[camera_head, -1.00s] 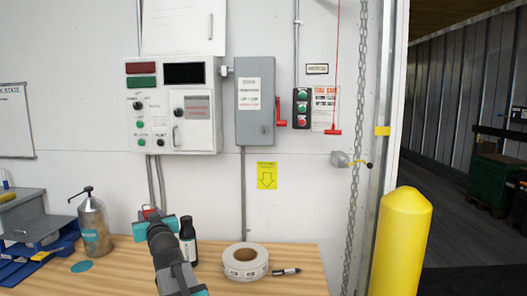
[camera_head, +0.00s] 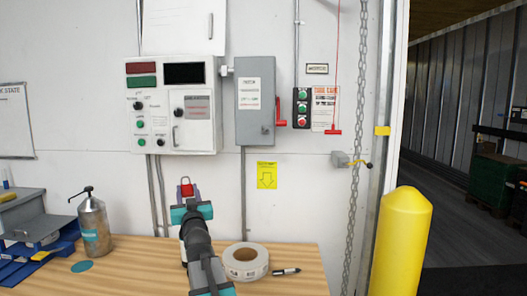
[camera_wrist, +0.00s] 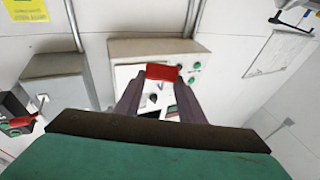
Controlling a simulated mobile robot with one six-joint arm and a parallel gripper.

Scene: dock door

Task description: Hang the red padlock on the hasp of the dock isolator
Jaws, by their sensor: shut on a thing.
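My gripper (camera_head: 187,200) is shut on the red padlock (camera_head: 187,189), which sits upright between the fingertips with its shackle up, in front of the bare wall below the control panel. In the wrist view, the red padlock (camera_wrist: 161,72) shows between the two dark fingers of my gripper (camera_wrist: 158,85). The dock isolator (camera_head: 256,108) is a grey box on the wall, up and to the right of my gripper, with a red handle (camera_head: 280,111) on its right side. Its hasp, near the lower right of the door, is too small to make out clearly.
The control panel (camera_head: 178,105) is left of the isolator. The wooden bench (camera_head: 140,262) below holds a spray bottle (camera_head: 93,229), a tape roll (camera_head: 247,262) and a marker (camera_head: 286,271). A yellow bollard (camera_head: 402,245) and a hanging chain (camera_head: 353,200) stand at the right.

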